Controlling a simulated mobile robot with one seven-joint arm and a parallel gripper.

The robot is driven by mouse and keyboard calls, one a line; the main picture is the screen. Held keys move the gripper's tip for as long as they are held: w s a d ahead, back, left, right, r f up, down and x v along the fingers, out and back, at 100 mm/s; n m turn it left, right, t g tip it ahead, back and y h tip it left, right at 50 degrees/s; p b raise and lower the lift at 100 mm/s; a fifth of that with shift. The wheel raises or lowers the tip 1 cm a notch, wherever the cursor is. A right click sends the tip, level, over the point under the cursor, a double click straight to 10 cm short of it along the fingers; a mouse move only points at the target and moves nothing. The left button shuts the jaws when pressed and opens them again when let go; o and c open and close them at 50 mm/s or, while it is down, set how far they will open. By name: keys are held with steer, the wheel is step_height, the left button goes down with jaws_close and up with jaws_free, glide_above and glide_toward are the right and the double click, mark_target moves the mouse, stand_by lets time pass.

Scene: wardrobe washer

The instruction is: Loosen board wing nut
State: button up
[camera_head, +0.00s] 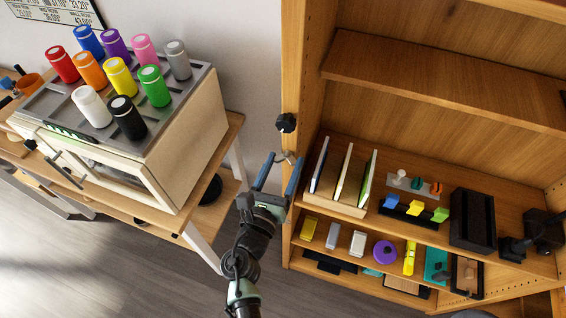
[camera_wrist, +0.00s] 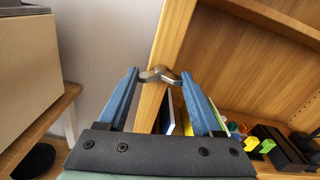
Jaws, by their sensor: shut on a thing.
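The wing nut (camera_wrist: 160,75) is a grey metal piece with two wings, in front of the front edge of the wooden upright board (camera_wrist: 172,40) of the shelf. It also shows small in the head view (camera_head: 289,157). My gripper (camera_wrist: 160,76) has its two blue fingers on either side of the wing nut, with the tips at its wings, and is shut on it. In the head view my gripper (camera_head: 281,158) reaches up to the board's edge from below. The nut's stud and its seat on the board are hidden.
A black knob (camera_head: 286,122) sits on the board just above the nut. Upright thin panels (camera_head: 345,175) stand on the shelf close to the right. A beige machine (camera_head: 150,150) carrying several coloured bottles stands at left. Open floor lies below.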

steer(key=shift+r, duration=0.1)
steer(key=o, duration=1.4)
steer(key=shift+w, duration=0.1)
steer(key=shift+b+v, duration=1.55)
steer(key=shift+v, duration=4.95)
